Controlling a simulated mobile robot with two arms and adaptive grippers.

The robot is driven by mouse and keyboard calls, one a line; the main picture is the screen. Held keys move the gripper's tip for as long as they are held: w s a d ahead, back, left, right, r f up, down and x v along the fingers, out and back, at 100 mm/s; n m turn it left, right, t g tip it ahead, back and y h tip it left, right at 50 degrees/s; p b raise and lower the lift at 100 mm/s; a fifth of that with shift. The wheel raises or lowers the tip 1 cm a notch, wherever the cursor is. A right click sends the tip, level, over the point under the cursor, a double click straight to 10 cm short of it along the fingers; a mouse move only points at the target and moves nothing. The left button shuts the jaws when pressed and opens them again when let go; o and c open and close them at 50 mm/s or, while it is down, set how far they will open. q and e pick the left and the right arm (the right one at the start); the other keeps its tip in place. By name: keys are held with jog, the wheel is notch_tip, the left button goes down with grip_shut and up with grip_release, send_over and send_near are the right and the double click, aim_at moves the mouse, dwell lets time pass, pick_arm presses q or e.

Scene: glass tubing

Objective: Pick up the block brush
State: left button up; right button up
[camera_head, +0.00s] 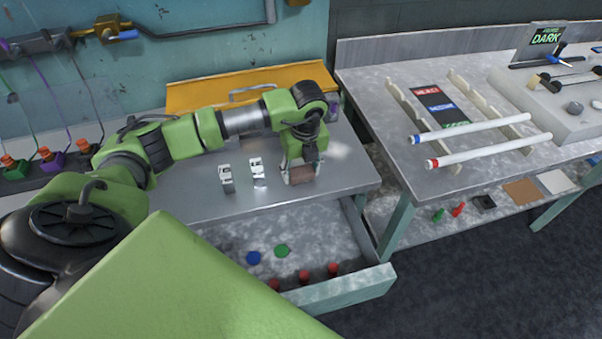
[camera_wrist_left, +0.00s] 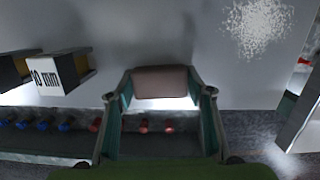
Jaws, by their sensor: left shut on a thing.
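The block brush (camera_head: 302,172) is a small brown block over the grey metal table near its front right edge. My left gripper (camera_head: 300,177) reaches down over it with a finger on each side and is shut on it. In the left wrist view the brown block brush (camera_wrist_left: 162,82) sits between the two fingertips of the left gripper (camera_wrist_left: 161,92), with a bright pale strip under it. Whether it touches the table or is just above it I cannot tell. My right gripper is not in view.
Two small labelled blocks (camera_head: 257,170) (camera_head: 226,177) stand left of the gripper; one reads "10 mm" (camera_wrist_left: 58,74) in the wrist view. A white powdery patch (camera_wrist_left: 258,27) lies on the table. An open drawer (camera_head: 345,290) is below. A second bench (camera_head: 455,170) holds glass tubes.

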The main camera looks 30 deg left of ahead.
aim_at(301, 168)
pick_arm(q)
jog(key=shift+r, duration=0.15)
jog(key=shift+r, duration=0.3)
notch_tip(301, 168, up, 2)
jog(key=shift+w+r+b, duration=0.1)
jog(key=shift+b, duration=0.3)
jog(key=s+d+r+b, duration=0.3)
jog(key=s+r, duration=0.7)
jog(key=s, duration=0.4)
jog(key=o, duration=0.5)
jog(key=c, duration=0.4)
jog(key=shift+w, duration=0.1)
